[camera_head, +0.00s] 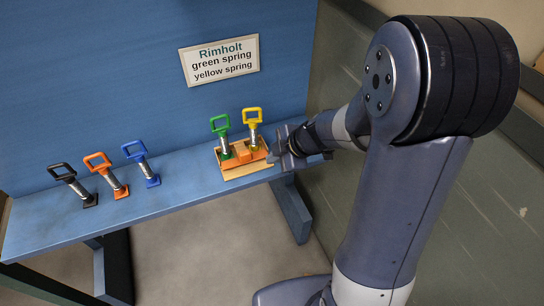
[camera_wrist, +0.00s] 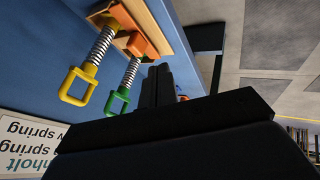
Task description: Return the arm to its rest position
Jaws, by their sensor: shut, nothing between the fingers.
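My arm reaches in from the right in the head view, and my gripper (camera_head: 284,150) is beside the right end of the wooden tray (camera_head: 231,174) on the blue bench. In the wrist view my gripper (camera_wrist: 158,82) is shut and empty, its dark fingers together. The green spring (camera_head: 222,136) and the yellow spring (camera_head: 253,128) stand upright in the tray with an orange block (camera_head: 243,150) by them. In the wrist view the green spring (camera_wrist: 123,88) is close to my fingers and the yellow spring (camera_wrist: 92,66) is further left. I cannot tell whether my gripper touches the tray.
Black (camera_head: 74,184), orange (camera_head: 106,174) and blue (camera_head: 141,162) springs stand on the left of the bench (camera_head: 190,190). A sign (camera_head: 219,60) reading "Rimholt green spring yellow spring" is on the blue panel. The bench between the blue spring and the tray is clear.

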